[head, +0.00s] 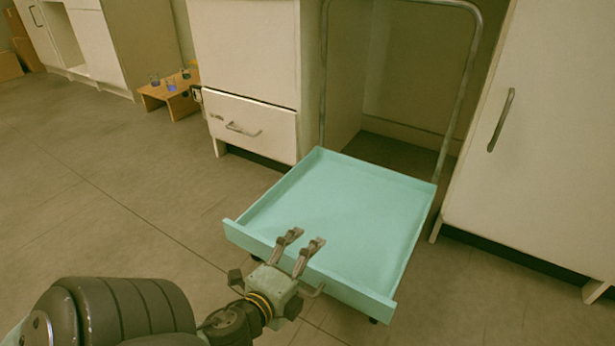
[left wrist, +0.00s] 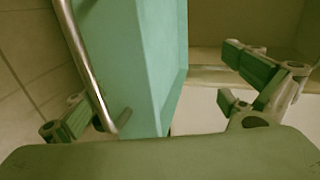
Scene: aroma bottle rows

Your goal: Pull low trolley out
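The low trolley is a shallow turquoise tray (head: 340,205) on small wheels, with a tall metal hoop handle (head: 468,75) at its back. It stands partly out of the gap between the cabinets. My left gripper (head: 302,246) is at the trolley's front wall, its two fingers apart. In the left wrist view the turquoise wall (left wrist: 150,60) lies between the open fingers (left wrist: 150,95), and a metal bar (left wrist: 88,60) runs along it nearer the left finger. I cannot tell whether a finger touches the bar. My right gripper is not in view.
A white cabinet with a drawer (head: 250,125) stands left of the trolley, and a white door cabinet (head: 545,140) stands right. A low wooden stand (head: 160,94) with small bottles is farther left. The floor (head: 120,200) in front and to the left is clear.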

